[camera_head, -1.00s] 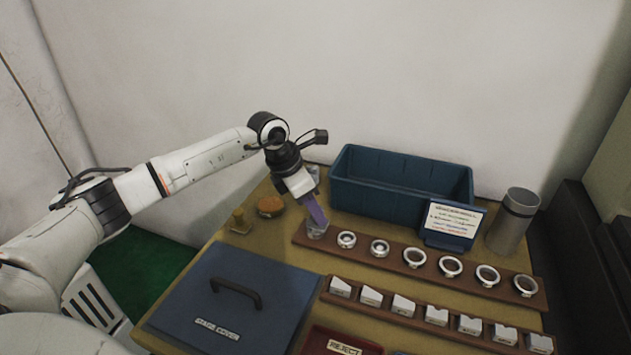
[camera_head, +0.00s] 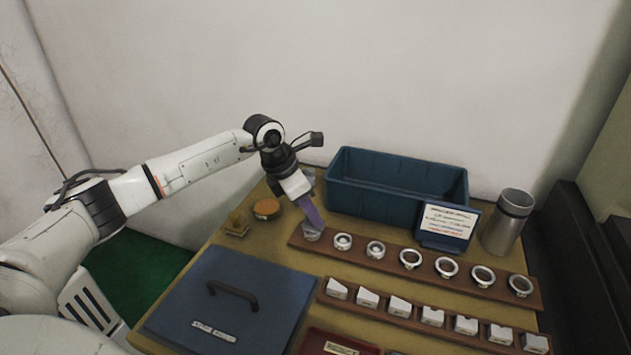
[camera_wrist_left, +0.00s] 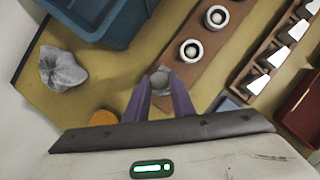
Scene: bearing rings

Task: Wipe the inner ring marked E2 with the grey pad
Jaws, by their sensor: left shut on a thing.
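My left gripper (camera_head: 313,224) is shut on a small grey thing, apparently the grey pad (camera_wrist_left: 160,77), at the left end of the wooden ring rack (camera_head: 335,244). The pad is down at the first place of the rack, and any ring beneath it is mostly hidden. Two small thick inner rings stand to the right, a nearer one (camera_head: 342,241) and a second one (camera_head: 376,250); the left wrist view also shows the nearer one (camera_wrist_left: 191,50). No mark E2 is legible on any ring. My right gripper is not in view.
A blue bin (camera_head: 395,207) stands behind the rack, with a sign (camera_head: 446,226) and a metal cylinder (camera_head: 507,222) to the right. Larger rings (camera_head: 447,267) fill the rack's right part. A lidded blue box (camera_head: 225,305) lies in front. A crumpled grey cloth (camera_wrist_left: 62,71) lies left of the bin.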

